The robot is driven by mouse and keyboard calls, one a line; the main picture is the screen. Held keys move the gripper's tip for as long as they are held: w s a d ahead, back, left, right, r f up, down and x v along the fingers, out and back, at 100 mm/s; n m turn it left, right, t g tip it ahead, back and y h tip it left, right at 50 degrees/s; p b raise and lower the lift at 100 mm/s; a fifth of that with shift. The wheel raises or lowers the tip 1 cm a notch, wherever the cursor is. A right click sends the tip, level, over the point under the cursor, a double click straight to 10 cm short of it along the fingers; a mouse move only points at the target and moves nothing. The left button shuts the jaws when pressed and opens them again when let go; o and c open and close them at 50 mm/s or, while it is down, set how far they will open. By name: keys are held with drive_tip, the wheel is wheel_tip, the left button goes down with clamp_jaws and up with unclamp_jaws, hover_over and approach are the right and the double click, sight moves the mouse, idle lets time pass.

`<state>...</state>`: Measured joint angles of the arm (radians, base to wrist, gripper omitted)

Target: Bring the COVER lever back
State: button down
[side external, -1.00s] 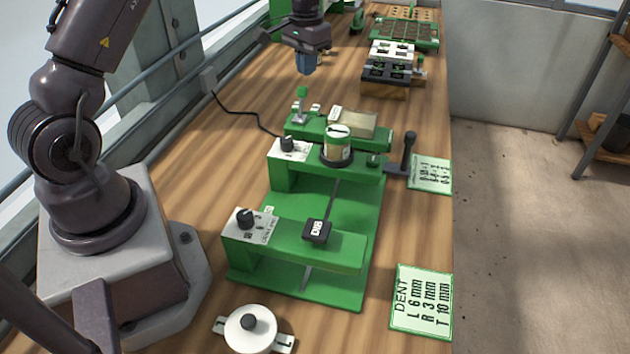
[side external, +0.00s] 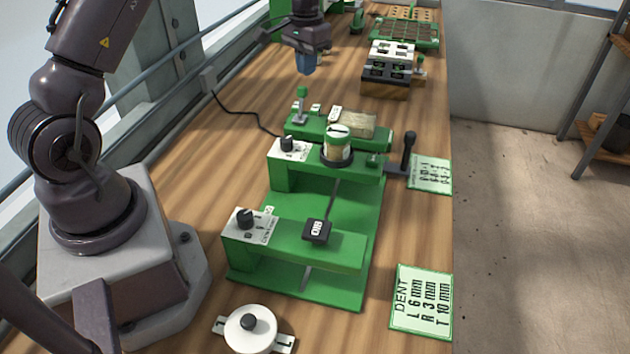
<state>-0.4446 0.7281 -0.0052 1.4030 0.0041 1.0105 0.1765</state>
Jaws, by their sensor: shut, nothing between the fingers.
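A lever with a green knob (side external: 302,92) stands upright on a small base at the left end of the rear green unit (side external: 300,126). I cannot read a COVER label in this view. A second lever, with a black handle (side external: 408,148), stands at the right of the green machine. My gripper (side external: 306,66), with blue fingertips, points down above the table, beyond the green-knobbed lever. It is shut and empty, and appears apart from both levers.
The green machine (side external: 346,258) carries two dials, a jar (side external: 337,147) and a dark block (side external: 317,231). A white lidded pot (side external: 250,328) stands in front. A black-and-white stack (side external: 388,72) and a tray (side external: 404,34) lie farther back.

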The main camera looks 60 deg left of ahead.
sight(302, 87)
drive_tip(key=shift+f, duration=0.15)
drive_tip(key=shift+f, duration=1.6)
drive_tip(key=shift+d, duration=0.1)
drive_tip(key=shift+s+d+f, duration=0.1)
drive_tip(key=shift+s+d, duration=0.95)
drive_tip(key=shift+s, duration=0.15)
drive_tip(key=shift+s+d, duration=0.1)
drive_tip(key=shift+d, duration=0.05)
drive_tip(key=shift+s+d, duration=0.4)
drive_tip(key=shift+d, duration=0.05)
drive_tip(key=shift+w+a+r, duration=0.2)
drive_tip(key=shift+r, duration=0.85)
drive_tip(key=shift+w+a+r, duration=0.15)
drive_tip(key=shift+r, duration=0.95)
drive_tip(key=shift+w+a+r, duration=0.2)
drive_tip(key=shift+r, duration=0.85)
